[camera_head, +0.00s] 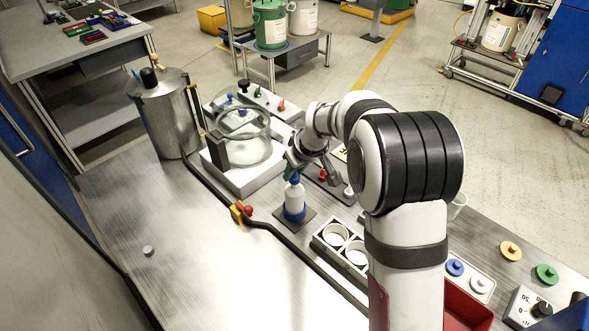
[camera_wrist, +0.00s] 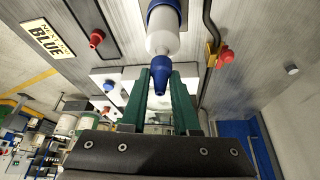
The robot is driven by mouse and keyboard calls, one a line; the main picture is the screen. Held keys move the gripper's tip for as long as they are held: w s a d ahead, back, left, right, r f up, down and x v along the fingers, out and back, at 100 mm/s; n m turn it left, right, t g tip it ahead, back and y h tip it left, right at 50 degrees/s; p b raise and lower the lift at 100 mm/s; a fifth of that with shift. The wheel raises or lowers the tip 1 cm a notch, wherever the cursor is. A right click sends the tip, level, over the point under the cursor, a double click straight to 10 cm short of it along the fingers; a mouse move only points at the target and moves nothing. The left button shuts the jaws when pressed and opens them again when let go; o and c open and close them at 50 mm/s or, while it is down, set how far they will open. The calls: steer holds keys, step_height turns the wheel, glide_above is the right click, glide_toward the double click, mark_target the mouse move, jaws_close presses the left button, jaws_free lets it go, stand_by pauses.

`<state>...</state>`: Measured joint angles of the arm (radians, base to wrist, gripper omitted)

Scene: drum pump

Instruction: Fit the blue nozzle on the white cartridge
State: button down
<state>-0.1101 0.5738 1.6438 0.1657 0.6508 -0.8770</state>
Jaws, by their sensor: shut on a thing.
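The white cartridge (camera_head: 294,203) stands upright on a dark square pad (camera_head: 306,222) on the metal table, with a blue band around its lower end. It also shows at the top of the wrist view (camera_wrist: 162,38). The blue nozzle (camera_wrist: 161,76) sits between the green fingers of my gripper (camera_wrist: 160,92), which is shut on it. In the head view the blue nozzle (camera_head: 295,178) is right above the cartridge, in line with it. Its wide end appears to meet the cartridge's top; I cannot tell how firmly it is seated. My gripper (camera_head: 291,169) is partly hidden by my wrist.
A red nozzle (camera_head: 322,174) and a grey one (camera_head: 348,192) stand to the right. A glass chamber (camera_head: 240,140) is behind left. A dark hose with a red-and-yellow valve (camera_head: 241,211) runs left of the cartridge.

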steer(key=shift+f, duration=0.95)
stand_by(1.1)
steer(key=shift+c, duration=0.5)
jaws_free()
steer(key=shift+r, duration=3.5)
